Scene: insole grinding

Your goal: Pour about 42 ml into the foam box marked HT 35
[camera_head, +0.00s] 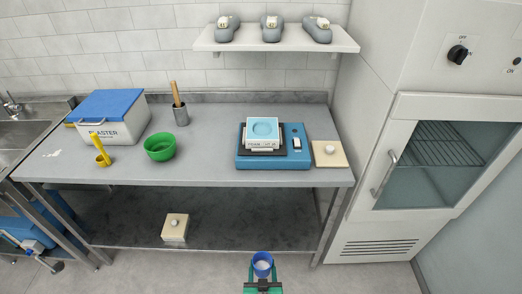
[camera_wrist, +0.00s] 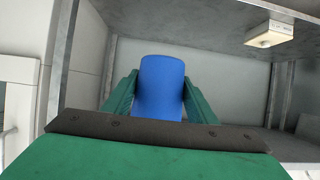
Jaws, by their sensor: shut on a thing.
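My gripper (camera_head: 262,286) is shut on a blue cup (camera_head: 262,260) in front of the table, low in the head view. The cup's opening shows pale contents; their level cannot be told. The wrist view also shows the blue cup (camera_wrist: 162,88) between the green fingers. My gripper is well apart from this box.
A lidded cream box (camera_head: 174,232) sits on the lower shelf. A knobbed cream lid (camera_head: 329,154) lies right of the scale. A green bowl (camera_head: 160,147), yellow scoop (camera_head: 103,158), tool cup (camera_head: 181,115) and plaster bin (camera_head: 112,125) stand left. The table's front middle is clear.

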